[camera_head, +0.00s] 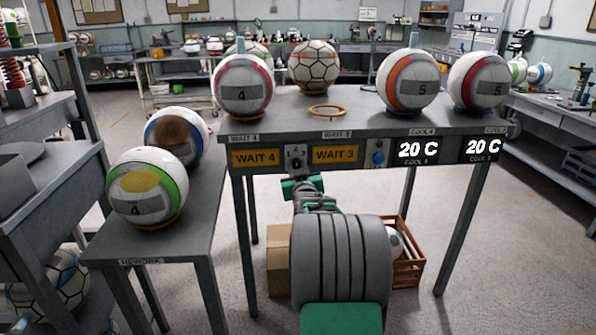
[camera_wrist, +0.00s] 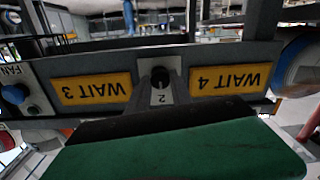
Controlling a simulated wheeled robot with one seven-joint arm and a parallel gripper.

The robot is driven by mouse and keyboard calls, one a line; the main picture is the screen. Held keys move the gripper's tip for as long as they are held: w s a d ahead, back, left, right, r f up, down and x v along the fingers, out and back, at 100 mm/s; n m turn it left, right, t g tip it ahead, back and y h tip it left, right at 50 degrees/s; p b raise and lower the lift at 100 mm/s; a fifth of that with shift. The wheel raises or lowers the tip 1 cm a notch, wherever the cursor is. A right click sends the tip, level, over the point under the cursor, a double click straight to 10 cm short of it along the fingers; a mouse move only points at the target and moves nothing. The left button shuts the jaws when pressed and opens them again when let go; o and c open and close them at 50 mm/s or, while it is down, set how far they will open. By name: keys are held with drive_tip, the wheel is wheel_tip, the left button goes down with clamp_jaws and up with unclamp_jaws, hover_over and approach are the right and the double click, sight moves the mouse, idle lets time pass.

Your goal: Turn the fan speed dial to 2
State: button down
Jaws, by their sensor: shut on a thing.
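A black dial (camera_head: 294,162) on a white number plate sits on the table's front panel, between the yellow signs WAIT 4 and WAIT 3. In the wrist view, which is upside down, the dial (camera_wrist: 160,77) is near the middle with a 2 beside it. My gripper (camera_head: 299,180) is at the front panel just below the plate, shut on the dial. Its green and black body fills the lower part of the wrist view, and its fingertips are mostly hidden. A blue knob (camera_head: 378,158) is farther right; in the wrist view a FAN label stands beside this knob (camera_wrist: 15,93).
Several balls, including a red-striped one (camera_head: 243,85), stand on the table (camera_head: 320,125) above the panel. An orange ring (camera_head: 326,112) lies empty there. A lower rework table (camera_head: 120,245) with two balls is at left. A cardboard box (camera_head: 279,250) and wooden crate (camera_head: 410,262) are under the table.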

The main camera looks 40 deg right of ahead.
drive_tip(key=c, duration=1.1)
unclamp_jaws()
drive_tip(key=shift+c, duration=0.2)
drive_tip(key=p+v, duration=0.1)
drive_tip(key=v, duration=0.6)
drive_tip(key=shift+s+a, duration=0.25)
drive_tip(key=shift+s, duration=0.05)
